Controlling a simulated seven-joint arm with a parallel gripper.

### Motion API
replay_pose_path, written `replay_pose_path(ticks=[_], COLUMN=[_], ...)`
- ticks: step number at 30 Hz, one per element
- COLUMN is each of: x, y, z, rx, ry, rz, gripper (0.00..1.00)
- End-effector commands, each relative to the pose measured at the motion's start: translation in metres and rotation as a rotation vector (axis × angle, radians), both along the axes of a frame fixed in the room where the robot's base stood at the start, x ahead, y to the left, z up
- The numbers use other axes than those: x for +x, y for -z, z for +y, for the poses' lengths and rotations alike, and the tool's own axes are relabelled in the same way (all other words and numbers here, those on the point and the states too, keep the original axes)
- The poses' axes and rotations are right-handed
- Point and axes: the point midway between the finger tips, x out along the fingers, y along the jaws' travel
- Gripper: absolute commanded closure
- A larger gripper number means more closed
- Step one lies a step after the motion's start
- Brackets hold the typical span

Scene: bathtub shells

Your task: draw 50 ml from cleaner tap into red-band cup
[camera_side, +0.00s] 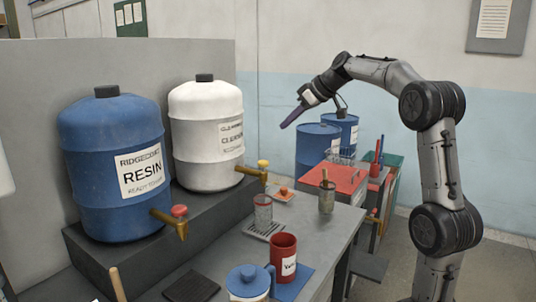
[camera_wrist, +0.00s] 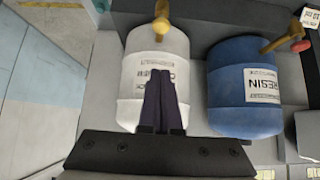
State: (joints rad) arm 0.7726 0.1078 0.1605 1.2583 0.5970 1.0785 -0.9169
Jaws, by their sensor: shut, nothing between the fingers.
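The white cleaner drum (camera_side: 206,135) stands on a dark raised step, and its brass tap with a yellow knob (camera_side: 262,165) points right. The drum also shows in the wrist view (camera_wrist: 154,75), with its yellow tap (camera_wrist: 161,22) at the top. A clear cup (camera_side: 263,212) with a reddish tint stands upright on a small drip grate (camera_side: 263,231) below and near this tap. I cannot make out its band or any liquid inside. My gripper (camera_side: 284,126) is shut and empty, raised in the air right of the drum. Its closed fingers (camera_wrist: 160,84) overlap the drum in the wrist view.
A blue resin drum (camera_side: 112,165) with a red-knobbed tap (camera_side: 179,212) stands at left. A red mug (camera_side: 284,257), a blue-lidded pot (camera_side: 248,281) and a metal pot with a brush (camera_side: 326,197) stand on the bench. Blue barrels (camera_side: 318,147) and a red-topped box (camera_side: 337,177) lie beyond.

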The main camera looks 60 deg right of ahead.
Motion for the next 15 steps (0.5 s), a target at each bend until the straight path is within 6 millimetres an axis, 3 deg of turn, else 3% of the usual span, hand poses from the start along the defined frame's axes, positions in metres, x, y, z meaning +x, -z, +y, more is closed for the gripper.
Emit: replay_pose_path(ticks=[15], x=[0.0072], y=[0.0085], z=[-0.0004], rx=[0.001], ry=[0.002], rz=[0.001], gripper=[1.0])
